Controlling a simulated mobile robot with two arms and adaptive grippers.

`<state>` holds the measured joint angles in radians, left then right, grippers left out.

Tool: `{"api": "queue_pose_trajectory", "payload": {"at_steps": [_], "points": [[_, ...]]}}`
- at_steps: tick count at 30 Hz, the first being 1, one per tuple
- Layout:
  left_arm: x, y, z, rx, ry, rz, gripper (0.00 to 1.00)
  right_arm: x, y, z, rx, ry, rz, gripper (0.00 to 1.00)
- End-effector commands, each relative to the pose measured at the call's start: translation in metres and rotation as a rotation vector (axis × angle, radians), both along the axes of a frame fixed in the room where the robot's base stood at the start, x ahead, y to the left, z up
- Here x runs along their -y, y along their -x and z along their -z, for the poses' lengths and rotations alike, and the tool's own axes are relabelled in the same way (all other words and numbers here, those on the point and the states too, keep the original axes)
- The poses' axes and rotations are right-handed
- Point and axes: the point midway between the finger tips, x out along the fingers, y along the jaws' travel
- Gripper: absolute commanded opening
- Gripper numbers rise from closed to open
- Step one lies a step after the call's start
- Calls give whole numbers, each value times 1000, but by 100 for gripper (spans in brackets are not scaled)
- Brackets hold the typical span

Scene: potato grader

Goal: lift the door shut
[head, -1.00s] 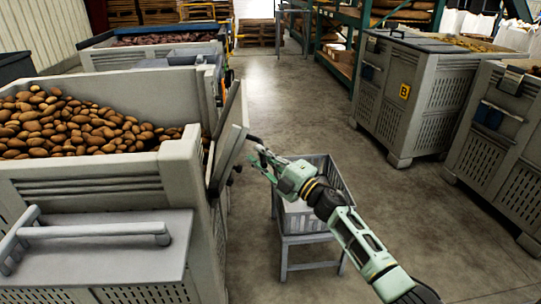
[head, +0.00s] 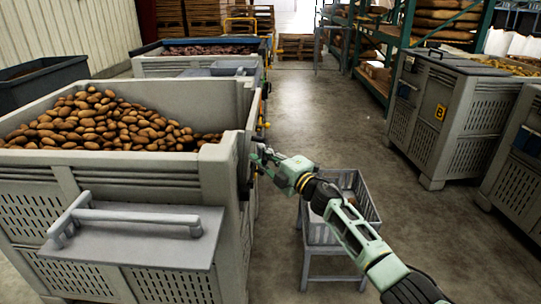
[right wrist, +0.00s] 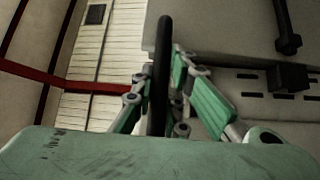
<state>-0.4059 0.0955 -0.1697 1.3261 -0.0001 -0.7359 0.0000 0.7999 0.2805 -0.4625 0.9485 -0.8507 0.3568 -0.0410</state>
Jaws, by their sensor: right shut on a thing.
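The grey crate (head: 95,175) at the left is heaped with brown potatoes (head: 95,122). Its door (head: 251,138) is on the right side wall and shows almost edge-on. It stands close to upright, near the line of the wall; I cannot tell whether it is fully seated. My right gripper (head: 260,158) is at the outer face of the door. In the right wrist view its fingers (right wrist: 158,95) close around a dark bar handle (right wrist: 163,60). A grey panel beside the bar fills the upper right there. My left gripper is not in view.
A grey slatted bin on legs (head: 335,232) stands on the floor under my right arm. A grey shelf with a rail (head: 125,235) juts from the crate's front. More crates (head: 455,115) line the right side. The aisle floor (head: 320,110) between is clear.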

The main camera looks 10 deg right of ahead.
Motion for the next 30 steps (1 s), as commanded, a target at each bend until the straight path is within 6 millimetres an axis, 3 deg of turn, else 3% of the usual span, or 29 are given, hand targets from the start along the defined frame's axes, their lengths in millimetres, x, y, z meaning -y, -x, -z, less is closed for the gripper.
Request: {"api": "queue_pose_trajectory", "payload": {"at_steps": [14, 15, 20, 30], "points": [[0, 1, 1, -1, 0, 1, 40, -4, 0, -1, 3, 2, -4, 0], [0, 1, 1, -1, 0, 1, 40, -4, 0, -1, 3, 2, -4, 17], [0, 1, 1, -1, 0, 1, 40, -3, 0, -1, 2, 0, -3, 31], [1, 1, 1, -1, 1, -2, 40, -2, 1, 0, 0, 0, -1, 32]]}}
